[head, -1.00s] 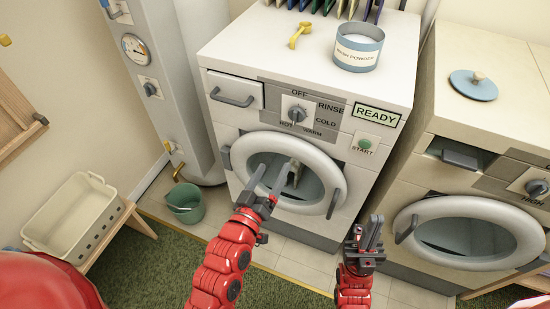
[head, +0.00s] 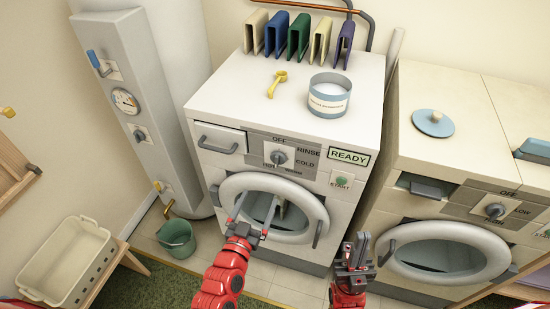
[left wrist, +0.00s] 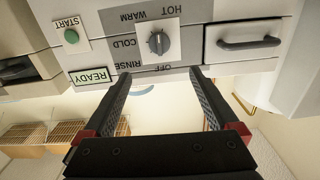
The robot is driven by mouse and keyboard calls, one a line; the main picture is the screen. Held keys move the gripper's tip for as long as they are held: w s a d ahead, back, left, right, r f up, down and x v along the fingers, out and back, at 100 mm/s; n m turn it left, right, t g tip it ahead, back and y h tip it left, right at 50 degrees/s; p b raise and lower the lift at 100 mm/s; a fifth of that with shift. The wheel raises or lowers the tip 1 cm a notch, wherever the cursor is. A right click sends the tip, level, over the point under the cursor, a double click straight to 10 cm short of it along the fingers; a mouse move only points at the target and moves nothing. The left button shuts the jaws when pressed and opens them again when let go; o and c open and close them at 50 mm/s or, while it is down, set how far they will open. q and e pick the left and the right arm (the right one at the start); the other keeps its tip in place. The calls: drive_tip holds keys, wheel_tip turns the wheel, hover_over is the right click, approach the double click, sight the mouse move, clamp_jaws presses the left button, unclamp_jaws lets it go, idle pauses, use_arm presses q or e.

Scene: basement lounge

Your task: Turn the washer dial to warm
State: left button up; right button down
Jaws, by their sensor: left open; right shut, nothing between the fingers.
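The washer dial (head: 278,157) is a grey knob on a square white plate on the washer's control panel (head: 254,146). OFF, RINSE and COLD labels show around it; the lower labels are hard to read in the head view. In the left wrist view the dial (left wrist: 158,42) appears upside down, with WARM and HOT above it and OFF below. Its exact pointer direction is unclear. My left gripper (head: 254,208) is open and empty, in front of the round door, below and apart from the dial. My right gripper (head: 358,245) is shut and empty, low to the right.
A READY display (head: 348,155) and green START button (head: 342,182) sit right of the dial, a drawer handle (head: 218,147) left. A powder tub (head: 329,96) and yellow scoop (head: 277,83) stand on top. A second machine (head: 440,150) is at right, a green bucket (head: 177,239) at left.

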sight(275, 162)
use_arm(q)
drive_tip(key=p+x, duration=0.4)
drive_tip(key=x, duration=1)
drive_tip(key=shift+d, duration=0.1)
drive_tip(key=shift+x, duration=0.75)
drive_tip(key=c, duration=1.3)
drive_tip(key=shift+f+n+b, duration=0.25)
drive_tip(key=shift+n+b, duration=0.75)
drive_tip(key=shift+b, duration=0.1)
drive_tip(key=shift+c, duration=0.2)
drive_tip(key=n+b, duration=0.2)
drive_tip(key=shift+n, duration=0.3)
drive_tip(key=shift+n+b, duration=0.6)
drive_tip(key=shift+n, duration=0.2)
drive_tip(key=shift+r, duration=0.1)
